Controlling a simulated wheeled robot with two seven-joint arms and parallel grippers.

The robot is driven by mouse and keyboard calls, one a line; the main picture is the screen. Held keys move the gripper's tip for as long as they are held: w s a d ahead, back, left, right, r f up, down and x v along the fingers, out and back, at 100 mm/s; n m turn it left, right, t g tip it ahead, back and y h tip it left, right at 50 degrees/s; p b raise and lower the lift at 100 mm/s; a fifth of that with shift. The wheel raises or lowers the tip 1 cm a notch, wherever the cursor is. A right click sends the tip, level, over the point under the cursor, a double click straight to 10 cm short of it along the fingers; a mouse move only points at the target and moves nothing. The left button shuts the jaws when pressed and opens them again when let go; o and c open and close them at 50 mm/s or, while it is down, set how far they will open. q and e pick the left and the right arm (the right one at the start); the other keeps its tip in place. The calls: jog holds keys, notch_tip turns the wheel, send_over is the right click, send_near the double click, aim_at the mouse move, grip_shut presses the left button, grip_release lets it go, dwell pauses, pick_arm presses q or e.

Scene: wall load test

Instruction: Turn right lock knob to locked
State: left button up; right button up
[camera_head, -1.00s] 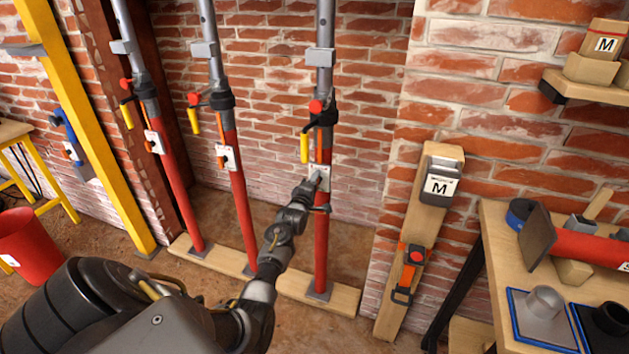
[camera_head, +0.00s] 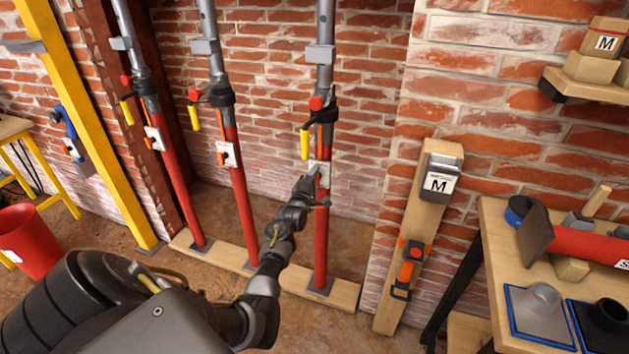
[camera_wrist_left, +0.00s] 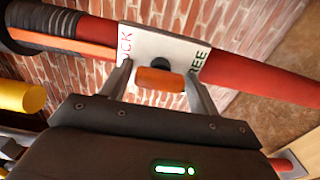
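The right red-and-grey prop (camera_head: 321,228) stands upright against the brick wall. Its white lock plate (camera_head: 322,168) is partly hidden by my left gripper (camera_head: 311,180). In the left wrist view the plate (camera_wrist_left: 185,45) shows partly covered lettering, "OCK" on the left and "REE" on the right. The orange lock knob (camera_wrist_left: 160,82) sits at the plate's edge, its bar lying crosswise between the fingers of my left gripper (camera_wrist_left: 160,78). The fingers straddle it, with a small gap at its left end; contact on the right is unclear. My right gripper is out of view.
Two similar props (camera_head: 244,205) (camera_head: 172,190) stand to the left, on a wooden sole board (camera_head: 335,292). A yellow handle (camera_head: 305,145) hangs above the plate. A wooden post (camera_head: 392,312) and a workbench (camera_head: 492,255) stand on the right.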

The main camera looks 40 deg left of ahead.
pick_arm(q)
jog(key=shift+o, duration=0.6)
jog(key=v, duration=1.1)
jog(key=shift+w, duration=0.1)
